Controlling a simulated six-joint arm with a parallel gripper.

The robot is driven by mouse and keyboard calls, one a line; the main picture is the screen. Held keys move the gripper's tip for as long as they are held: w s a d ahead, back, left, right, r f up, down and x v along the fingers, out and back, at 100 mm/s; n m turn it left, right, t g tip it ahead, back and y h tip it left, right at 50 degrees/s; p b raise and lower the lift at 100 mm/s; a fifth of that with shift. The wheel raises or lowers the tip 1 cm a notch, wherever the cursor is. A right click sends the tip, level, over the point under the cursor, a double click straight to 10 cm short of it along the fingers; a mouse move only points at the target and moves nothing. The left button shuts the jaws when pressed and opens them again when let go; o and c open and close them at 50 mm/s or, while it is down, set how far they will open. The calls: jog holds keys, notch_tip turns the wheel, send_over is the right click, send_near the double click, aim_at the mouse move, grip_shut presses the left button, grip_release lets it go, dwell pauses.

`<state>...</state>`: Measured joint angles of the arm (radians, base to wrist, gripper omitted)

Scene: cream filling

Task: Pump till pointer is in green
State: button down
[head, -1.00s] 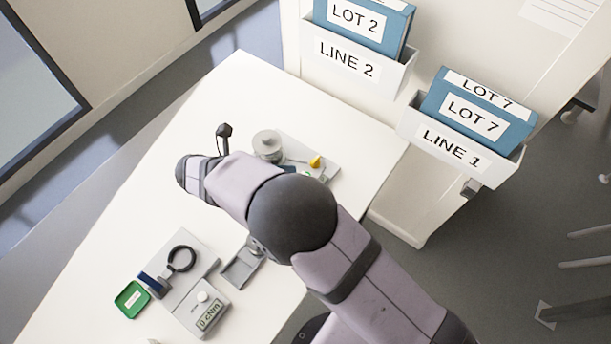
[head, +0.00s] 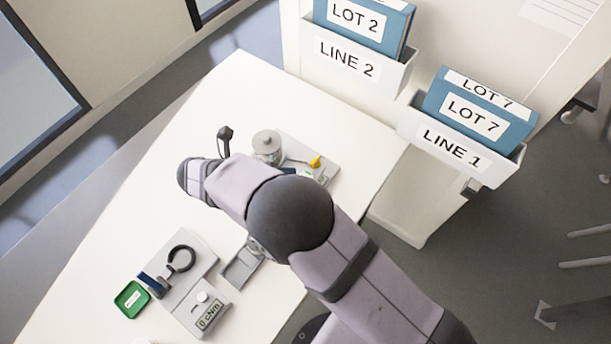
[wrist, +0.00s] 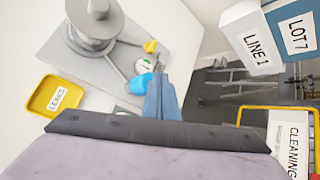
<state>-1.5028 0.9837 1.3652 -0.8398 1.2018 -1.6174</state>
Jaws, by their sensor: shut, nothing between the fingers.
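The pump unit stands on a grey base plate (wrist: 112,68), with a round grey canister (wrist: 92,22) and a yellow tip (wrist: 150,46) on a thin rod. A small dial (wrist: 145,66) shows white and green, but its pointer is too small to read. A bright blue round part (wrist: 139,84) lies right beside my shut, empty gripper (wrist: 161,84); I cannot tell whether they touch. In the head view the canister (head: 267,146) and yellow tip (head: 315,161) show past my arm, which hides my gripper and part of the unit.
A yellow tray (wrist: 55,97) labelled LEAKS sits left of the pump. Towards the front lie a grey device with a cNm display (head: 209,316), a black ring (head: 181,258) and a green tray (head: 132,299). LINE 1 (head: 450,147) and LINE 2 (head: 345,57) holders stand behind.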

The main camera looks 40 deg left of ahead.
jog(key=shift+f+b, duration=0.5)
jog(key=shift+f, duration=0.55)
dwell(0.9)
jog(key=shift+r, duration=0.15)
jog(key=shift+r+p, duration=1.5)
jog(key=shift+p, duration=0.05)
notch_tip(320, 180, up, 6)
jog(key=p, duration=0.5)
jog(key=shift+w, duration=0.1)
